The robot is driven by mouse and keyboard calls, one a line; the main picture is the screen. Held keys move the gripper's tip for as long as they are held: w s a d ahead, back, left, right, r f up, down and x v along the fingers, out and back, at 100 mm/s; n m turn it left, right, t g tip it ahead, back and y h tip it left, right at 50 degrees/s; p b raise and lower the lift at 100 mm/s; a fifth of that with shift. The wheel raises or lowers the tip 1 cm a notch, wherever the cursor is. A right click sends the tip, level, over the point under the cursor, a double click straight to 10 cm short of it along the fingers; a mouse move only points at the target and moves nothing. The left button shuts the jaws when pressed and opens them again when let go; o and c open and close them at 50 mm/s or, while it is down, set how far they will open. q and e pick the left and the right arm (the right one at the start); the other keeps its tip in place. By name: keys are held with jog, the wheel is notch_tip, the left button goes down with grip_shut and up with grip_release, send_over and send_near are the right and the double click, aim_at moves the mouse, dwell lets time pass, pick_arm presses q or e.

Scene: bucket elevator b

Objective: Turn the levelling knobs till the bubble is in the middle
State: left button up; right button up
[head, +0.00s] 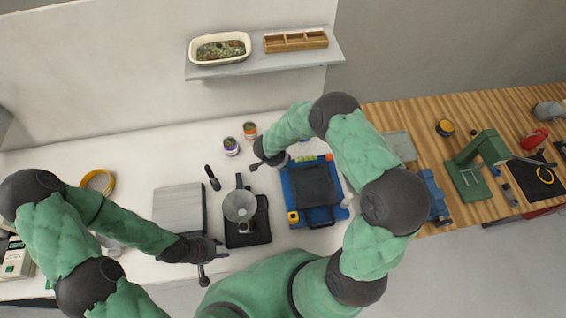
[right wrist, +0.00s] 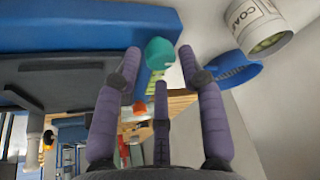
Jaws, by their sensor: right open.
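A blue device (head: 333,200) with a dark plate (head: 313,185) on top stands on the white counter. A yellow knob-like part (head: 293,217) is at its near left corner, and an orange part (head: 328,157) is at its far right. A teal rounded knob (right wrist: 160,52) shows in the right wrist view beside the blue body. My right gripper (head: 262,160) is open at the device's far left side; in its wrist view the fingers (right wrist: 160,70) spread around the teal knob's line of sight. Contact is unclear. My left gripper (head: 212,250) is low left, its opening unclear. I cannot make out the bubble.
A black appliance with a grey funnel (head: 240,206) and a grey box (head: 179,208) stand left of the device. A wooden bench (head: 440,110) with a green machine (head: 485,152) lies right. Free counter lies at the back left.

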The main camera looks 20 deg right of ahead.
pick_arm(q)
jog(key=shift+f, duration=0.1)
pick_arm(e)
jog(key=shift+x, duration=0.95)
jog(key=shift+r, duration=0.1)
grip_shut()
pick_arm(q)
jog(key=shift+r, duration=0.2)
